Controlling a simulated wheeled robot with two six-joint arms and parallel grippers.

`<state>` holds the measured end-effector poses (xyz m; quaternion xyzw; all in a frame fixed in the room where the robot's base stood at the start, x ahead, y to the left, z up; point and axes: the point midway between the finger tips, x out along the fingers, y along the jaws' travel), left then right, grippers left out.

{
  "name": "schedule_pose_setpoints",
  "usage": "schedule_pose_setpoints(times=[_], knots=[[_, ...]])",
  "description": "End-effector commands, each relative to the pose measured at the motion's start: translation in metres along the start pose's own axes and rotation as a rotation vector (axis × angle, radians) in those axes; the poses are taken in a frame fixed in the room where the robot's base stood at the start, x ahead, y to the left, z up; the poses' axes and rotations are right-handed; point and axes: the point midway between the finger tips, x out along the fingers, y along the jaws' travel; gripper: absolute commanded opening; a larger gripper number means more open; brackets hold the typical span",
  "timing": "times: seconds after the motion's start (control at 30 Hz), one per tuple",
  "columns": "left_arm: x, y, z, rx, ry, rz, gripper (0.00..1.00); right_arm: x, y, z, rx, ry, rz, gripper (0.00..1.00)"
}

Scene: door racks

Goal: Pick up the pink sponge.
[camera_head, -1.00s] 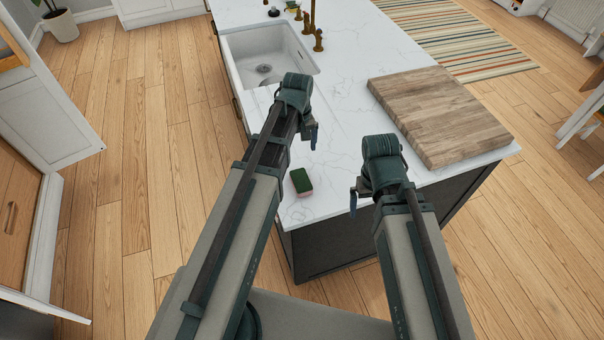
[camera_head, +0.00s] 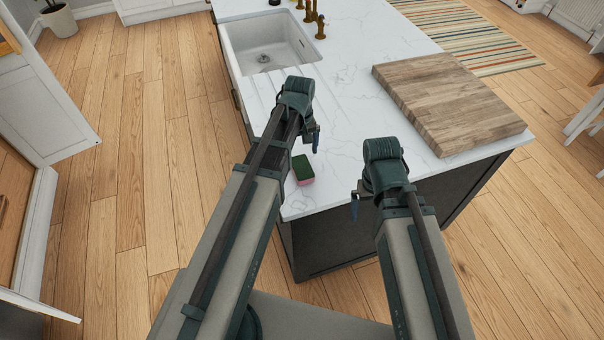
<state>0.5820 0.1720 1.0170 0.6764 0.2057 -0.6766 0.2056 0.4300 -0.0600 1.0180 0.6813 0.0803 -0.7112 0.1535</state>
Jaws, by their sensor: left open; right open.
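The pink sponge (camera_head: 304,170) lies on the white countertop near its front left edge. Its top is dark green and its pink side shows along the lower edge. My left gripper (camera_head: 315,140) hangs above the counter just up and right of the sponge, apart from it, open and empty. My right gripper (camera_head: 355,207) is further right, near the counter's front edge, open and empty. Both grippers are seen from behind and mostly hidden by my own wrists.
A white sink (camera_head: 268,45) with brass taps (camera_head: 313,15) is set in the counter (camera_head: 345,110) further back. A thick wooden cutting board (camera_head: 445,100) lies at the right. The counter between board and sponge is clear.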

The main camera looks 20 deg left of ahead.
Motion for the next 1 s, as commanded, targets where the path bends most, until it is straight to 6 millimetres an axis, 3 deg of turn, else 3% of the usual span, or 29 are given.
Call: schedule_pose_setpoints(times=[0.23, 0.6, 0.9, 1.0], knots=[[0.009, 0.000, 0.001, 0.000, 0.000, 0.000, 1.00, 0.009, -0.001, -0.001, 0.000, 0.000, 0.000, 1.00], [0.051, 0.002, 0.004, 0.000, 0.000, 0.000, 1.00, 0.051, -0.005, -0.003, 0.002, 0.000, 0.000, 1.00], [0.051, 0.002, 0.004, 0.000, 0.000, 0.000, 1.00, 0.050, -0.005, -0.003, 0.002, 0.000, 0.000, 1.00], [0.051, 0.002, 0.004, 0.000, 0.000, 0.000, 0.82, 0.050, -0.005, -0.003, 0.002, 0.000, 0.000, 1.00]])
